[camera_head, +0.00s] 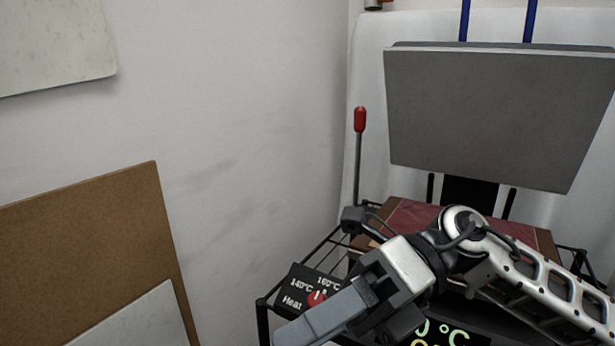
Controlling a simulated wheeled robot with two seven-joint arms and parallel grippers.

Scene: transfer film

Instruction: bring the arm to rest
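My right arm comes in from the right edge, and its white and black gripper (325,317) hangs over the front of the heat press, pointing down and left. One grey finger shows clearly. The other finger is not clearly visible, so I cannot tell whether the gripper is open or shut. I see nothing held in it. My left arm and gripper are out of view.
The heat press has a raised grey plate (490,115), a reddish-brown lower bed (405,215) and a red-knobbed lever (359,120). A heat dial box (300,283) and a black wire rack (263,318) are close to the gripper. Boards (85,255) lean at left.

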